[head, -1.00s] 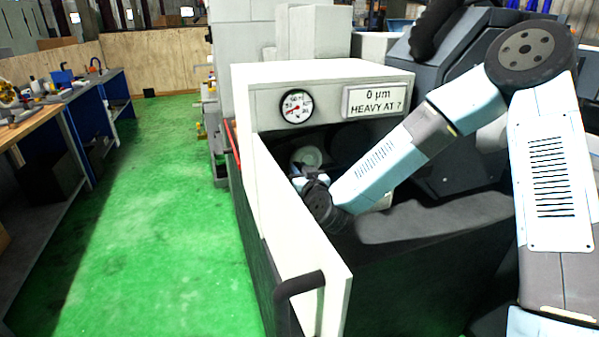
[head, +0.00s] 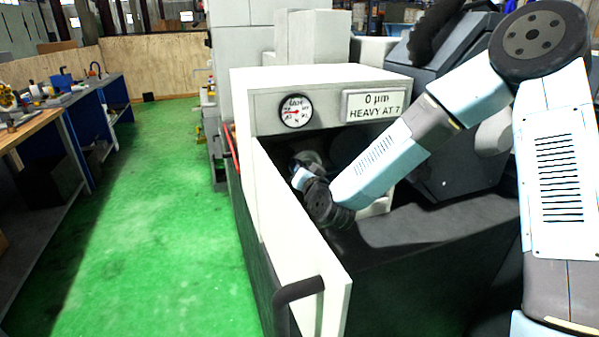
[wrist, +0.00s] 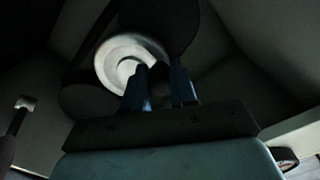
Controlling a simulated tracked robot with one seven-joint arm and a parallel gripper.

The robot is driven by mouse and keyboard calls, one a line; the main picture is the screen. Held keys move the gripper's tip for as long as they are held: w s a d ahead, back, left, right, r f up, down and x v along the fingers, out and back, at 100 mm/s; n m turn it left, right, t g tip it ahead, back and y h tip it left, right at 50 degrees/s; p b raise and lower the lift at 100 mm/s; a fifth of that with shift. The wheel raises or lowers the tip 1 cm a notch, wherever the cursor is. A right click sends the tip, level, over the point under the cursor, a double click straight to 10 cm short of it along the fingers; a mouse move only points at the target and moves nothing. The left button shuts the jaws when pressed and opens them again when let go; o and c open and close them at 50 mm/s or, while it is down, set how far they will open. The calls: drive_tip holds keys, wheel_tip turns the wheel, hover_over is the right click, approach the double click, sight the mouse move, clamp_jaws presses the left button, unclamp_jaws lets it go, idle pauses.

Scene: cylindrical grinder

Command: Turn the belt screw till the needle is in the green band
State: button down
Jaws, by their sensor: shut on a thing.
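The gauge (head: 296,111) is on the white panel of the machine in the head view. Its red needle lies near level, towards the left of the dial; the green band is too small to make out. My gripper (wrist: 160,84) is inside the dark opening below the panel. In the wrist view its two fingers are shut on a dark, poorly lit piece, the belt screw (wrist: 160,71). A pale round pulley (wrist: 118,58) is just behind and left of the fingers, with a dark belt beside it. In the head view my forearm partly hides the opening.
An open white door (head: 300,245) with a dark handle (head: 297,290) stands left of my arm. The green floor further left is clear up to a workbench (head: 60,115).

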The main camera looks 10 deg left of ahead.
drive_tip(key=shift+w+d+m, duration=0.15)
drive_tip(key=shift+d+m, duration=0.05)
drive_tip(key=shift+m, duration=0.3)
drive_tip(key=c, duration=0.9)
unclamp_jaws()
drive_tip(key=shift+r, duration=0.1)
